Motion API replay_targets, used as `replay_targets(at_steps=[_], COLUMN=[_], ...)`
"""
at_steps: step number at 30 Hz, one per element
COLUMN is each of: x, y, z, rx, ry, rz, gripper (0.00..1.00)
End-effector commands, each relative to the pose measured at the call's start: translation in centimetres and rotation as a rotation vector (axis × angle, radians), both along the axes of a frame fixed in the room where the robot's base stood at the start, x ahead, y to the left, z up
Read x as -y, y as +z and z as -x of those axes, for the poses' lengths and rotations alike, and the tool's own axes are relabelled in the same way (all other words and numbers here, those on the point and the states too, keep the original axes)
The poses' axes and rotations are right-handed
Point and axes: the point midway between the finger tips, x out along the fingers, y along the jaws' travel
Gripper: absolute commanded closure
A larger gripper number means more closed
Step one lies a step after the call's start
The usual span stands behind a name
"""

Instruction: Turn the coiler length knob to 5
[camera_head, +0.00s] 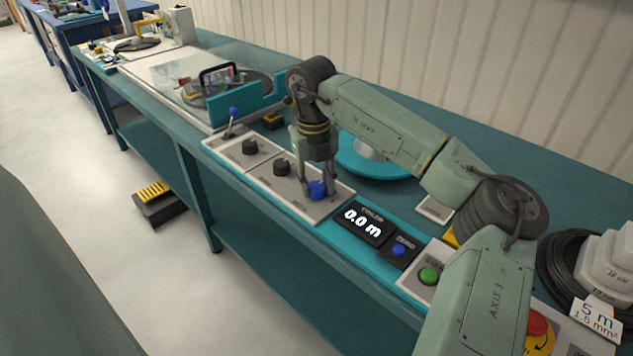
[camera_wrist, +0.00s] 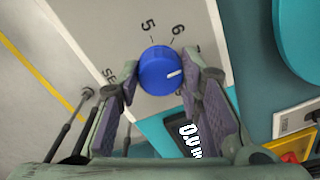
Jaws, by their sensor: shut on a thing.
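The blue length knob (camera_head: 317,190) is at the right end of the grey coiler panel (camera_head: 262,171). In the wrist view the knob (camera_wrist: 155,66) shows a white pointer mark facing right, past the printed 5 and 6. The mark it faces is hidden behind a finger. My gripper (camera_head: 316,187) reaches down over the knob and is shut on it. In the wrist view my gripper's fingers (camera_wrist: 160,72) sit on the knob's left and right sides. The coiler display (camera_head: 364,222) reads 0.0 m.
Two black knobs (camera_head: 250,147) (camera_head: 282,167) and a blue-tipped lever (camera_head: 232,118) stand left of the blue knob. A blue zero button (camera_head: 398,250), a green button (camera_head: 429,275) and a red emergency stop (camera_head: 538,328) lie right. A teal disc (camera_head: 375,167) is behind.

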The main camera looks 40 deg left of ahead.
Motion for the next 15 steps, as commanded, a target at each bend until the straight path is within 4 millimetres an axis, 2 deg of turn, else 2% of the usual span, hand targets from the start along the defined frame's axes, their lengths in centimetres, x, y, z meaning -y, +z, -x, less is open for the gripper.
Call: replay_targets(at_steps=[8, 15], x=[0.0, 0.04], y=[-0.1, -0.14], z=[-0.03, -0.02], rx=[0.001, 0.001], ry=[0.098, 0.289], rz=[-0.001, 0.0], gripper=[0.94, 0.94])
